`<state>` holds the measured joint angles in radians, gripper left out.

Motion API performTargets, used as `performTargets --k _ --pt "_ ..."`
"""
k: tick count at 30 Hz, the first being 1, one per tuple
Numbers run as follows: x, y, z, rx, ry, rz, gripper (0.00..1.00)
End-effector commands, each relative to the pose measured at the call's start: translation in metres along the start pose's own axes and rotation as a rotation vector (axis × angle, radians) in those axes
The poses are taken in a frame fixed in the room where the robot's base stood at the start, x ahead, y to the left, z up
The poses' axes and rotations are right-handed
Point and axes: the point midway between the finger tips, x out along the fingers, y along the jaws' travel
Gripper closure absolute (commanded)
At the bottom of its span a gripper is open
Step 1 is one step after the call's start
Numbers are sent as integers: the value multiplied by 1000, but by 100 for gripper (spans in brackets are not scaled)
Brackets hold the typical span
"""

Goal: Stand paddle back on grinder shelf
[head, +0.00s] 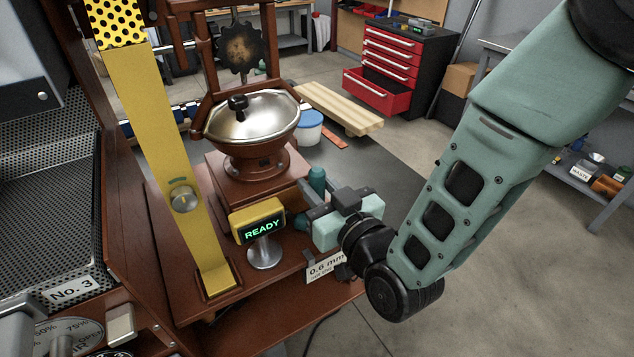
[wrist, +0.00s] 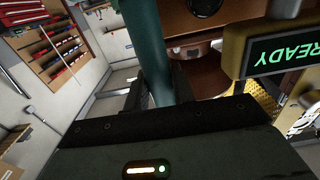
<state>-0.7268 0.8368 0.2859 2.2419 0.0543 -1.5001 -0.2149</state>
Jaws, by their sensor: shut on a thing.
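My gripper (head: 308,205) is shut on a teal cylindrical handle, which I take to be the paddle (head: 317,180). The handle also shows in the wrist view (wrist: 149,40), rising between the two dark fingers. In the head view its top sticks up above the fingers; most of the rest is hidden by my gripper, so I cannot tell whether it touches the shelf. The brown grinder (head: 247,165) with a silver domed lid stands just left of my gripper. The brown shelf (head: 190,270) lies around the grinder's base.
A yellow READY display (head: 258,221) stands on the shelf close to my gripper, and shows at right in the wrist view (wrist: 280,48). A 0.6 mm card (head: 326,268) hangs at the shelf edge. A yellow post (head: 165,160) rises at left. Floor is open at right.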

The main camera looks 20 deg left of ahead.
Motion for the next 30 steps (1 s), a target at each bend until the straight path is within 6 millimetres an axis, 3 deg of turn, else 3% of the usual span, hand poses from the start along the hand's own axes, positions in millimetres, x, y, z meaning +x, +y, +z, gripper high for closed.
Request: performTargets --k 2,3,5,17,30 --pt "0 0 3 0 1 0 98" --pt "0 0 3 0 0 0 70" --pt "0 0 2 0 0 0 54" --pt "0 0 -4 0 0 0 54" --pt "-86 0 2 -1 -3 -1 54"
